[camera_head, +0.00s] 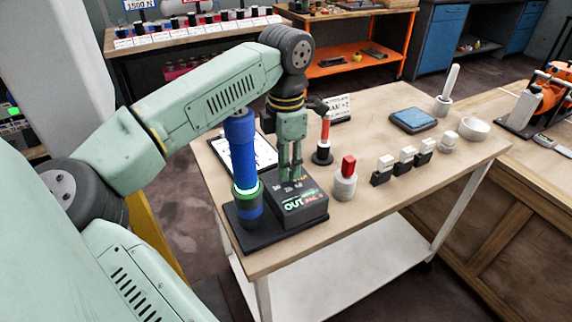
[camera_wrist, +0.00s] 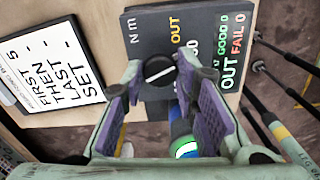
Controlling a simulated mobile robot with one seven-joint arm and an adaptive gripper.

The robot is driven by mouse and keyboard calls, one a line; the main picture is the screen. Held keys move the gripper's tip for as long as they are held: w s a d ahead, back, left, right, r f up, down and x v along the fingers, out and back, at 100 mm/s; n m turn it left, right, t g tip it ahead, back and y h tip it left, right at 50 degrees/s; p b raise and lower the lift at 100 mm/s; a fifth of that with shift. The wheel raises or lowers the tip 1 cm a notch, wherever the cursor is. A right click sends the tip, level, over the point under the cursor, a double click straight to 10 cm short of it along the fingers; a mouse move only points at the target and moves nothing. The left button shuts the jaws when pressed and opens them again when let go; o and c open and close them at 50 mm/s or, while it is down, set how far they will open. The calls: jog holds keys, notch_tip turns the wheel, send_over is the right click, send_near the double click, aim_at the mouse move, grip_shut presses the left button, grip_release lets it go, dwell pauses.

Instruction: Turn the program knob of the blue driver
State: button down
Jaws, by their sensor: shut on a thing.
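The blue driver (camera_head: 241,150) stands upright at the left end of the worktable, with a glowing green ring near its lower part. Its ring and some blue body (camera_wrist: 185,148) show low in the wrist view. Beside it is a black control box (camera_head: 302,208) with a lit display reading OUT and FAIL. In the wrist view the round black program knob (camera_wrist: 158,71), with a white pointer line, sits on the box face. My gripper (camera_head: 290,178) points down over the box. In the wrist view my gripper's fingertips (camera_wrist: 158,76) are shut on the knob's sides. The fingers hide the knob in the head view.
A clipboard (camera_wrist: 60,62) lies behind the driver. A red-handled tool (camera_head: 325,135), a red-topped white container (camera_head: 346,178), several small black-and-white blocks and a blue pad (camera_head: 413,120) stand to the right. The table front right is clear.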

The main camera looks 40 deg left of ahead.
jog(key=shift+m, duration=0.4)
jog(key=c, duration=1.3)
grip_release()
notch_tip(320, 180, up, 12)
jog(key=shift+s+f, duration=0.1)
